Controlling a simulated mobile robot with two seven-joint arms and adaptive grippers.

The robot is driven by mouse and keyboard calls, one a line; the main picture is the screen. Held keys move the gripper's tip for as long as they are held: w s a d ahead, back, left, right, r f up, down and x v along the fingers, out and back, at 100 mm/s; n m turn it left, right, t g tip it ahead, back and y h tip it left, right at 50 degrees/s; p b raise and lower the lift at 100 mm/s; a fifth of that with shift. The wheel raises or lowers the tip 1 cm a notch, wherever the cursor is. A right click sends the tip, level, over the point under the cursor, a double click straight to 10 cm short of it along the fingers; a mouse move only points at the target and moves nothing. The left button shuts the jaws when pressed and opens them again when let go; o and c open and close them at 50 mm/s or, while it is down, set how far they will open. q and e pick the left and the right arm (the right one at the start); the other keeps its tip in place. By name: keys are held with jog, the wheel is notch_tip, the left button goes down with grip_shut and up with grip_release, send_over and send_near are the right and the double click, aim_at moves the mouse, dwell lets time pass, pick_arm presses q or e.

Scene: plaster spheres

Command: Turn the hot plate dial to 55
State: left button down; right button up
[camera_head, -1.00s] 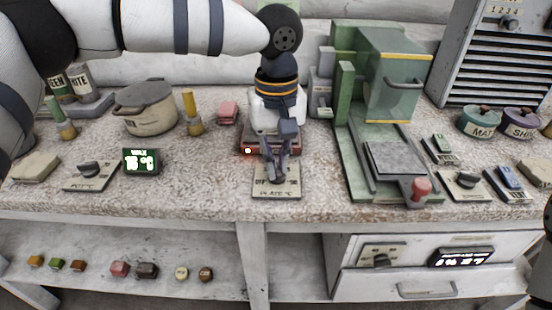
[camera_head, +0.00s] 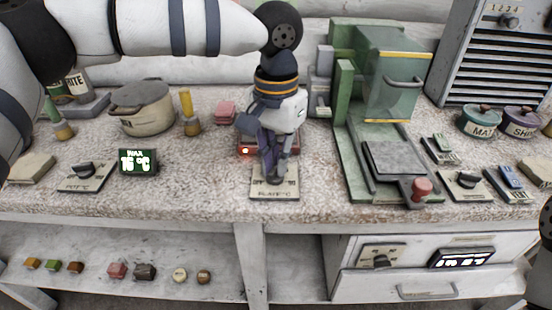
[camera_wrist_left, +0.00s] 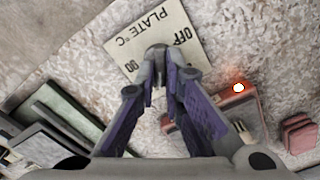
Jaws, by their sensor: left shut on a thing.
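The cream dial plate marked PLATE °C (camera_head: 288,190) lies on the bench in front of the red hot plate (camera_head: 292,142), whose small red lamp is lit. My left gripper (camera_head: 271,180) points down over the plate, shut on the dial. The left wrist view shows the dial (camera_wrist_left: 156,50) as a dark knob between the fingertips. That view also shows OFF and a 90 mark on the dial plate (camera_wrist_left: 186,28). The fingers hide most of the dial and scale, so its setting cannot be read. My right gripper is not in view.
A similar dial plate (camera_head: 90,180) and a green-lit WAX display (camera_head: 138,161) stand to the left. A green machine (camera_head: 350,150) with a red knob (camera_head: 422,187) stands close on the right. The bench between the WAX display and the dial plate is clear.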

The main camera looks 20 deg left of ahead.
pick_arm(q)
jog(key=shift+f+m, duration=0.1)
jog(key=shift+m, duration=0.3)
jog(key=c, duration=1.7)
grip_release()
notch_tip(320, 180, up, 12)
